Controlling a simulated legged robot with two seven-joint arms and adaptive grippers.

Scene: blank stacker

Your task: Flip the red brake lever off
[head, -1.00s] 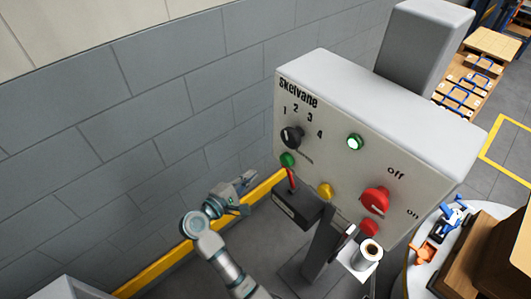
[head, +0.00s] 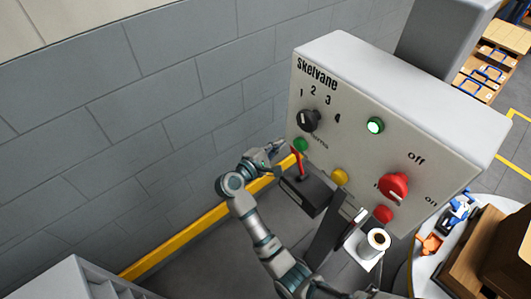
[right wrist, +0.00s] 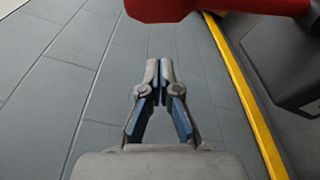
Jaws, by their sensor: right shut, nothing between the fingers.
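The red brake lever (head: 298,165) stands up from a dark box (head: 313,196) under the left part of the control panel. My right gripper (head: 275,150) is close to the lever, on its left side in the head view. In the right wrist view the right gripper (right wrist: 160,65) is shut and empty, its fingertips together. A large red part (right wrist: 160,9), which looks like the lever, crosses the top of that view beyond the fingertips. I cannot tell whether they touch. My left gripper is not in view.
The grey panel (head: 350,120) carries a black dial (head: 309,120), a red rotary switch (head: 394,187), and green, yellow and red buttons. A cup (head: 376,242) stands below it. A grey wall (head: 150,110) and a yellow floor-level strip (head: 170,255) lie to the left.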

